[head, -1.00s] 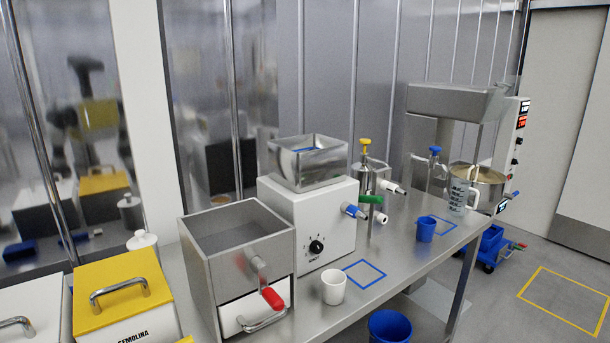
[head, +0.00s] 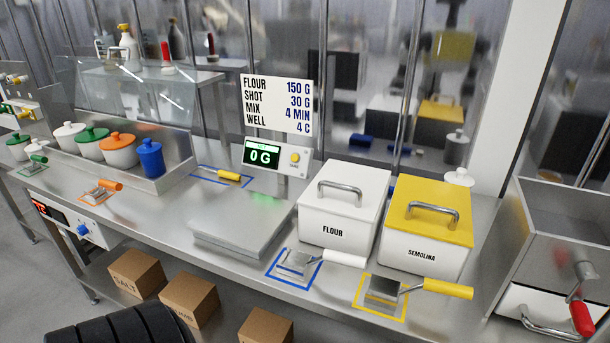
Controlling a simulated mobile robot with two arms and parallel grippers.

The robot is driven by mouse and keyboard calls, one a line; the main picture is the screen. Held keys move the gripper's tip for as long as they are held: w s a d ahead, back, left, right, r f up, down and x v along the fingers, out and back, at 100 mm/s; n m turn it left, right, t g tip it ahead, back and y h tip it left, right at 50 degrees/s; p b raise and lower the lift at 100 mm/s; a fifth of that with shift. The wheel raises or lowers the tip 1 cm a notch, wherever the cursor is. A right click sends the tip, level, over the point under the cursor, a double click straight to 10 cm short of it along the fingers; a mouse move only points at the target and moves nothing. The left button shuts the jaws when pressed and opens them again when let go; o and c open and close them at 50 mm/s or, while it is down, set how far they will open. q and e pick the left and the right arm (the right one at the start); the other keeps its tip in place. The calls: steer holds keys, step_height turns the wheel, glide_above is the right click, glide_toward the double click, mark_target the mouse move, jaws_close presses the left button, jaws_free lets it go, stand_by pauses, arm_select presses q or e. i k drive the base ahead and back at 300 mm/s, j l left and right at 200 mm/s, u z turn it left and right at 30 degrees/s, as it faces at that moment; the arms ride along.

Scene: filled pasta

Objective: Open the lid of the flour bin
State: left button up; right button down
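The flour bin (head: 325,229) is a white box marked FLOUR on the steel counter, near the middle of the head view. Its white lid (head: 366,184) is on and closed, with a metal bar handle (head: 340,186) on top. The yellow-lidded semolina bin (head: 421,253) stands just to its right. Neither of my grippers can be seen, so nothing of mine is near the bin in this view.
A white-handled scoop (head: 295,264) and a yellow-handled scoop (head: 383,290) lie in front of the bins. A scale (head: 237,219) with a 0 G display (head: 263,156) stands left. A steel box with a red-handled crank (head: 564,235) stands right. Several lidded pots sit far left.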

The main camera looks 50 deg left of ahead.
mark_target(356, 192)
steer(key=u, duration=1.25)
steer(key=i+j+z, duration=0.1)
steer(key=z, duration=0.35)
